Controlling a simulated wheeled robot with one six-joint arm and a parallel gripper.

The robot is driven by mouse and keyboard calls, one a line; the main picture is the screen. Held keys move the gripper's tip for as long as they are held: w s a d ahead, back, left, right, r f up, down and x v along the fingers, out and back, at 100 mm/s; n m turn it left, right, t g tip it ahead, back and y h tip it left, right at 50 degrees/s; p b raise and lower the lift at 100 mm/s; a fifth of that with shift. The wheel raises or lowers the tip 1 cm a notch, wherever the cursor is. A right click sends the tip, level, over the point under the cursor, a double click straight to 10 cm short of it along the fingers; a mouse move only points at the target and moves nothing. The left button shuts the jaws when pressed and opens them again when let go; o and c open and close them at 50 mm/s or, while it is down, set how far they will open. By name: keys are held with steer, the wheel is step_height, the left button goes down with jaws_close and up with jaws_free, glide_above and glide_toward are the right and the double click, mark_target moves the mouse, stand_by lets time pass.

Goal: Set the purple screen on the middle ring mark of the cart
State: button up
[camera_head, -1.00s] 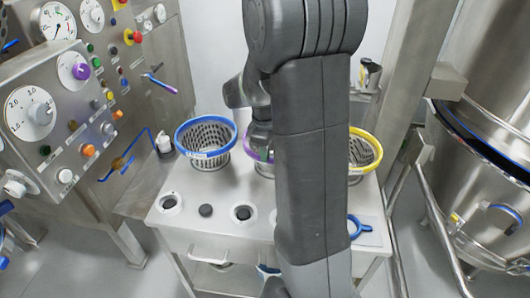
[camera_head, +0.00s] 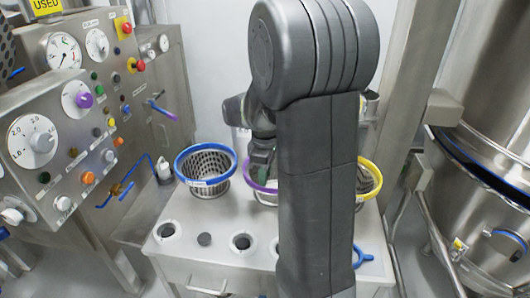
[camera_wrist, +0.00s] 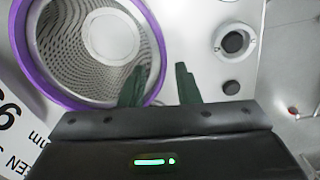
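The purple screen (camera_head: 247,178), a mesh basket with a purple rim, stands on the cart top (camera_head: 205,262) behind my arm, which hides much of it. In the wrist view its rim (camera_wrist: 153,28) and mesh fill the upper left. My gripper (camera_wrist: 160,68) is open there, one dark green finger over the basket's inside and the other outside, with the rim between and gaps showing. It also shows in the head view (camera_head: 262,168). Ring marks with dark centres lie along the cart front, at left (camera_head: 167,231) and further right (camera_head: 241,242). I cannot tell which is the middle one.
A blue-rimmed screen (camera_head: 205,168) stands left of the purple one, and a yellow-rimmed screen (camera_head: 370,181) stands right. A control panel (camera_head: 75,150) stands left, a steel vessel (camera_head: 485,190) right.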

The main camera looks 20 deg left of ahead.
step_height(320, 180, up, 11)
steer(key=shift+f, duration=0.15)
stand_by(0.6)
step_height(320, 180, down, 14)
steer(key=shift+a+f, duration=0.1)
steer(key=shift+r+p, duration=0.4)
steer(key=shift+r, duration=0.3)
steer(key=shift+f, duration=0.15)
